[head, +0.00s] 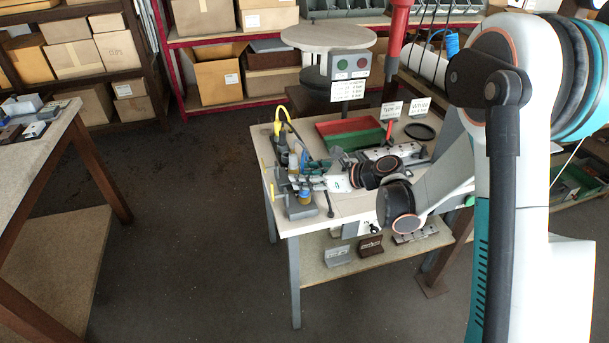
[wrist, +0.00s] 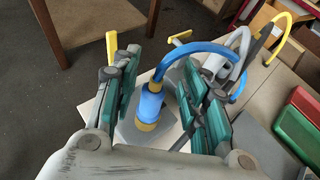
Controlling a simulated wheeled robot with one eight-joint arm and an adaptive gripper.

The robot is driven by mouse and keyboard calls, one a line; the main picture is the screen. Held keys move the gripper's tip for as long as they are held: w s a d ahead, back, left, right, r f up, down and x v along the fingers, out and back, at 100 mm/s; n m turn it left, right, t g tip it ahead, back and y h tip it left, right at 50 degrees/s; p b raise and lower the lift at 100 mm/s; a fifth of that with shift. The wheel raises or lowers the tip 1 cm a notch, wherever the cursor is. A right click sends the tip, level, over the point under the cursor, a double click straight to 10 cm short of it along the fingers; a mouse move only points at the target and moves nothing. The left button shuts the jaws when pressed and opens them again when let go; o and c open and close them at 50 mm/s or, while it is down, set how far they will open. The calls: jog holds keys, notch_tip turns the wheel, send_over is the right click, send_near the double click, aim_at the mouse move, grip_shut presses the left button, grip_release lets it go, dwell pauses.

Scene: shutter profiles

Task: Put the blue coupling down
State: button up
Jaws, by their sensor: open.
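The blue coupling (wrist: 148,105) has a yellow-brown lower end and a blue hose curving up from its top. In the wrist view it stands between the two teal-padded fingers of my gripper (wrist: 166,72), which are spread apart with a gap on the right side. Its lower end is over a grey block (wrist: 130,132); whether it is fully seated there I cannot tell. In the head view the coupling (head: 305,196) is small, at the front left of the workbench (head: 340,212), and my gripper (head: 312,183) is beside it, partly hiding it.
Other hoses stand close behind, including a yellow one (head: 281,118) and a grey one (wrist: 222,62). A red and green tray (head: 350,131), a black ring (head: 420,131) and a button box (head: 350,65) are farther back. The bench's left edge is near my gripper.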

jog(key=p+v, duration=0.3)
jog(key=v, duration=0.9)
jog(key=s+d+r+n+h, duration=0.3)
jog(key=s+n+h, duration=0.1)
jog(key=s+n, duration=0.4)
jog(key=s+d+r+n+h, duration=0.3)
jog(key=s+r+n+h, duration=0.1)
jog(key=s+n, duration=0.4)
jog(key=s+d+r+n+h, duration=0.3)
jog(key=s+r+n, duration=0.1)
jog(key=s+n, duration=0.3)
jog(key=s, duration=0.2)
jog(key=shift+s+d+n+t+h, duration=0.3)
jog(key=shift+n+t+h, duration=0.1)
